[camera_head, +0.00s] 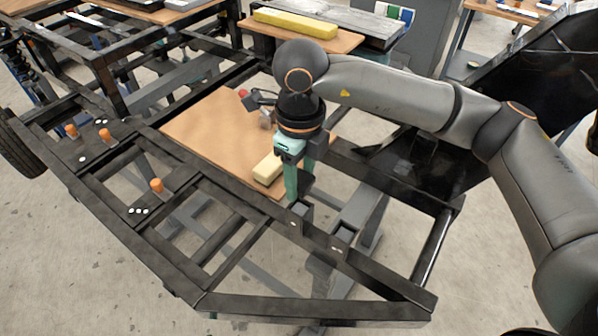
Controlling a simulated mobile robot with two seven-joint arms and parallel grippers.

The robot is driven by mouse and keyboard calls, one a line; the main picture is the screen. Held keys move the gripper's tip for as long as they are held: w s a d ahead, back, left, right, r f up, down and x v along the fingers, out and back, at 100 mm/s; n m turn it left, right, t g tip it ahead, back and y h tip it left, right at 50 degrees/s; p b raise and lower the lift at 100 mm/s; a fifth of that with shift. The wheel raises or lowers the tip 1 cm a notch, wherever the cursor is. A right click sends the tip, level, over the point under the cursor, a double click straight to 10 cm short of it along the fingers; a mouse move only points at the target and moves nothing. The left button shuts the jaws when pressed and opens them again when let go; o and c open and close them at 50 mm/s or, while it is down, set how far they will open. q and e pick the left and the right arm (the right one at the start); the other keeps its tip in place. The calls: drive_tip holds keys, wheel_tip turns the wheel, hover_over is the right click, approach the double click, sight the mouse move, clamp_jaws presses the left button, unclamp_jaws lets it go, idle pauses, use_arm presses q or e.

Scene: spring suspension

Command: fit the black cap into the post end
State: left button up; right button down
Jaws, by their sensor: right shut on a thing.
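My right gripper (297,192), with teal parts on its body and finger, points down at the near right edge of the wooden board. It is shut on a small dark piece, taken to be the black cap, whose outline blends with the dark fingertips and frame. Just below the fingertips is a dark square post end (301,214) on the black frame. I cannot tell whether the cap touches it. A similar post end (343,236) stands a little to the right. My left gripper is not in view.
The wooden board (205,125) lies on the black frame (215,300), with a pale yellow block (267,169) beside the gripper. Orange knobs (157,185) stand on the frame's left side. A yellow bar (295,23) lies on a table behind.

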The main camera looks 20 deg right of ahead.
sight(300, 211)
drive_tip(key=shift+f+b, duration=0.85)
drive_tip(key=shift+f, duration=0.9)
drive_tip(key=shift+w+f+b, duration=0.1)
drive_tip(key=shift+f+b, duration=0.5)
drive_tip(key=shift+f, duration=0.1)
drive_tip(key=shift+f+b, duration=0.45)
drive_tip(key=shift+f, duration=0.05)
drive_tip(key=shift+f, duration=0.15)
